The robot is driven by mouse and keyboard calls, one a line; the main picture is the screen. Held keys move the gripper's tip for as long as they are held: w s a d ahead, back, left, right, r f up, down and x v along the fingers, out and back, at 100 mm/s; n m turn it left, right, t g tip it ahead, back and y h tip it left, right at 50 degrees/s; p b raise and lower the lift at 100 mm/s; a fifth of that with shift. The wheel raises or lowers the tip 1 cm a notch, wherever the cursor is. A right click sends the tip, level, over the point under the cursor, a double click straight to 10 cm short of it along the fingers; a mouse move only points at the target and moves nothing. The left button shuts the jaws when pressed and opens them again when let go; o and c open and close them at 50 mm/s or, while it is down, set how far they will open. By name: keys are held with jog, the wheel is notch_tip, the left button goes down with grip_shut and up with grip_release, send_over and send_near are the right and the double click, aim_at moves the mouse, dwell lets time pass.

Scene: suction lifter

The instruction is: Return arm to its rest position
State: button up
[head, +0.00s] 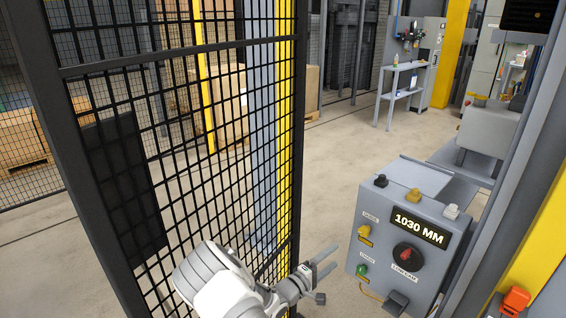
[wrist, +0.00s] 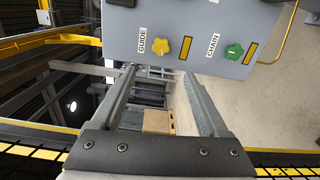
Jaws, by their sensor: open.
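My gripper (head: 322,267) is open and empty in the head view, at the end of my white arm at the bottom centre. Its two grey fingers point right, toward the grey control box (head: 418,222), with a visible gap between them and the box. In the wrist view the gripper (wrist: 160,92) shows its two fingers spread apart with nothing between them. The control box also shows in the wrist view (wrist: 205,22), with a yellow knob (wrist: 158,47) labelled GUIDE and a green knob (wrist: 234,51) labelled CHAIN.
A black mesh fence (head: 200,140) stands close to the left of my arm. The box carries a 1030 MM display (head: 420,228) and a red knob on a black dial (head: 406,255). Cardboard boxes (head: 228,105) sit behind the fence. Open floor (head: 335,165) lies beyond my gripper.

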jog(key=s+d+r+m+g+y+p, duration=0.1)
jog(key=s+d+r+m+g+y, duration=0.1)
jog(key=s+r+m+g, duration=0.6)
jog(key=s+d+r+m+g+y+p, duration=0.1)
jog(key=s+d+r+g+y, duration=0.15)
jog(key=s+r, duration=0.65)
jog(key=s+a+r+t+y+p, duration=0.1)
jog(key=s+a+r+t+y, duration=0.1)
jog(key=s+a+r+y, duration=0.3)
jog(key=s+a+r+t+y+p, duration=0.1)
jog(key=s+a+r+t+y, duration=0.2)
jog(key=s+r, duration=0.8)
notch_tip(320, 180, up, 3)
jog(key=a+y, duration=0.2)
jog(key=shift+s+a+r+n, duration=0.15)
jog(key=shift+s+a+n, duration=0.15)
jog(key=shift+s, duration=0.05)
